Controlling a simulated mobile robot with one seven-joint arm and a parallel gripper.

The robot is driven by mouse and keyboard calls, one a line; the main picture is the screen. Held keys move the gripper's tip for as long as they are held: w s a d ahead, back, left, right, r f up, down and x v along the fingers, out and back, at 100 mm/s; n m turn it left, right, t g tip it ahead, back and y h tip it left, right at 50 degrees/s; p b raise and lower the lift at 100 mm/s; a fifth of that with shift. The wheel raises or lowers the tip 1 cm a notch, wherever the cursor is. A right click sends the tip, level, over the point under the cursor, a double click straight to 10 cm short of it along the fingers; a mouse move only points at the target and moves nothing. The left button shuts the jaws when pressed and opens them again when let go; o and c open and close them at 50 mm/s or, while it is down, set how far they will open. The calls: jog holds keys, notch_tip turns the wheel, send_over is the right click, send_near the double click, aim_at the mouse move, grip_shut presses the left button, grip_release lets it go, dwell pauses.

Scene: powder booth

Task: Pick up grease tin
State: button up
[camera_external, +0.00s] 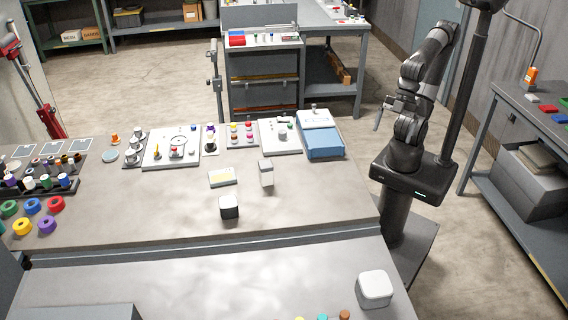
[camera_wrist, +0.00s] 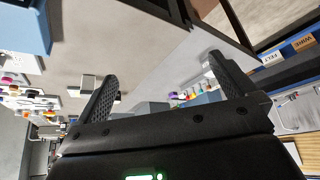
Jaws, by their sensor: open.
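I cannot tell for sure which object is the grease tin. A small pale block (camera_wrist: 88,83) shows beside the left finger there.
A blue box (camera_external: 322,142) stands at the bench's back right corner, nearest my arm. Boards with small parts line the bench's back edge. Coloured rings (camera_external: 32,206) and a bottle rack (camera_external: 40,185) are at left.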

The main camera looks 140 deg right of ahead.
jog(key=shift+c, duration=0.2)
jog(key=c, duration=0.3)
jog(key=shift+c, duration=0.2)
jog(key=w+d+r+m+h, duration=0.1)
jog(key=w+d+r, duration=0.1)
jog(key=w, duration=0.4)
jog(key=w+d+r+m, duration=0.1)
jog(key=w+d+r, duration=0.15)
jog(key=w, duration=0.35)
jog(key=m+g+h, duration=0.2)
jog(key=m, duration=0.4)
send_over(230, 200)
jog(key=s+a, duration=0.2)
notch_tip(230, 200, down, 14)
jog(key=x, duration=1)
jog(key=shift+s+a, duration=0.1)
jog(key=shift+s, duration=0.05)
